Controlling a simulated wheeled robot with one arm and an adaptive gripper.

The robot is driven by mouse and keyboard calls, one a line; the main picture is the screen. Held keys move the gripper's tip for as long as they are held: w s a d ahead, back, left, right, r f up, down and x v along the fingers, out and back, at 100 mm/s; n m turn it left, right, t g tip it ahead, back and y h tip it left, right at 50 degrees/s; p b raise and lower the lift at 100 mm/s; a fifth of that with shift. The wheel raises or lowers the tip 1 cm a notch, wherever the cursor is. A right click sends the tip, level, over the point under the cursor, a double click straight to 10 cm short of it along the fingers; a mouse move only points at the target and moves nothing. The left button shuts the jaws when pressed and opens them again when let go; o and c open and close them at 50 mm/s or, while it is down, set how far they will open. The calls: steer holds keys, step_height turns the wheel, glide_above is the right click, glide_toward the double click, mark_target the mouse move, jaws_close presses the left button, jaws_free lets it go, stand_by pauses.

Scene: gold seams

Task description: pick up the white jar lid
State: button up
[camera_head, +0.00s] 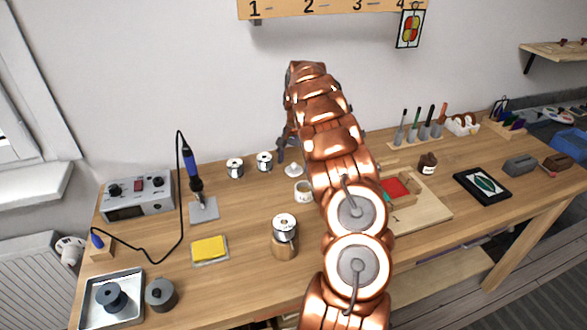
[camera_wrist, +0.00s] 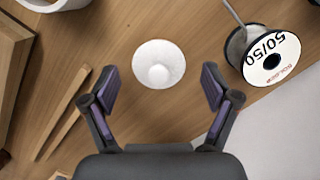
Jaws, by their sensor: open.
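The white jar lid (camera_wrist: 158,63) is round with a small knob in its middle and lies on the wooden bench in the wrist view. It also shows in the head view (camera_head: 293,170), just left of my copper-coloured arm. My gripper (camera_wrist: 159,84) is open and empty, with its two fingers on either side of the lid in the wrist view and a gap on each side. In the head view my gripper (camera_head: 285,150) is mostly hidden behind my arm. I cannot tell its exact height above the lid.
A spool (camera_wrist: 268,54) marked 50/50 lies close to the right finger. A white cup (camera_head: 303,190) stands in front of the lid. Wooden tweezers-like strips (camera_wrist: 62,122) lie to the left in the wrist view. Two spools (camera_head: 265,162) stand left of the lid.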

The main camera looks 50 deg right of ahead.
steer(key=shift+f, duration=0.5)
steer(key=shift+c, duration=0.2)
steer(key=c, duration=1)
